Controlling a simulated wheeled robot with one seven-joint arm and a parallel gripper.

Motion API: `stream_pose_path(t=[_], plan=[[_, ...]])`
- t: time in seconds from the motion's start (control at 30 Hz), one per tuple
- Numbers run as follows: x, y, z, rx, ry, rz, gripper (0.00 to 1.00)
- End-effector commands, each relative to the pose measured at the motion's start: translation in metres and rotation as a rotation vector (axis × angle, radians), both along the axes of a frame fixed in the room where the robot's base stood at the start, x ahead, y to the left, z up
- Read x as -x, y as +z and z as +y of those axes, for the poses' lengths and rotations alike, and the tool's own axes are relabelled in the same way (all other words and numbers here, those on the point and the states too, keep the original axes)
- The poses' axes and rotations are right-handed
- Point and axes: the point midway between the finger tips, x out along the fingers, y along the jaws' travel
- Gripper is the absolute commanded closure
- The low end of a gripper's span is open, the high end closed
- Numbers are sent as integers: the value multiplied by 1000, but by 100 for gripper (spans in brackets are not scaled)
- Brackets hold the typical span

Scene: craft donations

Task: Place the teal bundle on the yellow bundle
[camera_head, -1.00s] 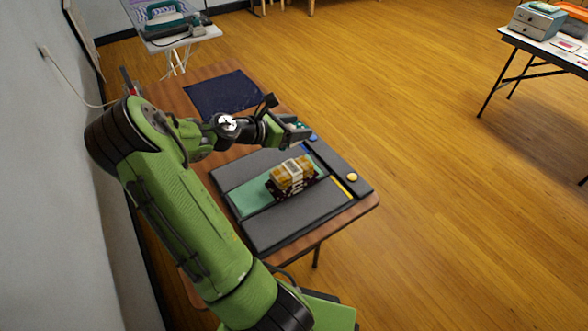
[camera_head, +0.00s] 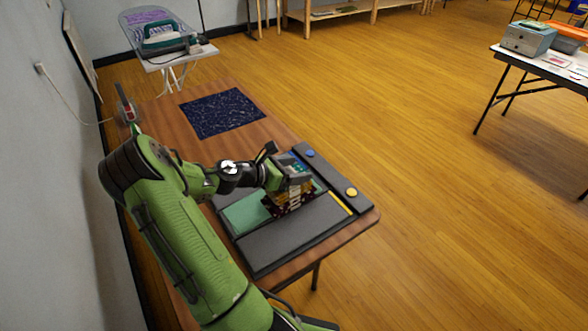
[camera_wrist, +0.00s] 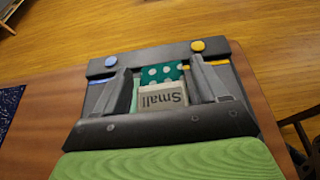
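The teal bundle (camera_wrist: 161,74), with white dots and a pale band reading "Small", sits between the fingers of my gripper (camera_wrist: 164,92) in the wrist view. The fingers appear closed on its sides. In the head view my gripper (camera_head: 293,182) is right above the yellow bundle (camera_head: 279,200), which lies on a dark patterned bundle (camera_head: 292,209) on the grey mat. The gripper hides most of the stack and nearly all of the teal bundle. I cannot tell whether the teal bundle touches the yellow one.
The grey mat (camera_head: 290,237) has a green panel (camera_head: 243,214), a blue disc (camera_head: 310,153) and a yellow disc (camera_head: 351,192). A dark blue speckled cloth (camera_head: 221,112) lies farther back on the wooden table (camera_head: 165,133). The table's right edge is close to the mat.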

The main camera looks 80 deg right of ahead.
Motion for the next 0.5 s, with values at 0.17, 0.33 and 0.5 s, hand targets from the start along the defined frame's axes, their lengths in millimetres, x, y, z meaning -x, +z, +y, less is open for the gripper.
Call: stream_pose_path(t=[0.17, 0.33, 0.5], plan=[[0, 0, 0, 0, 0, 0, 15], [0, 1, 0, 0, 0, 0, 15], [-16, 14, 17, -1, 7, 0, 15]])
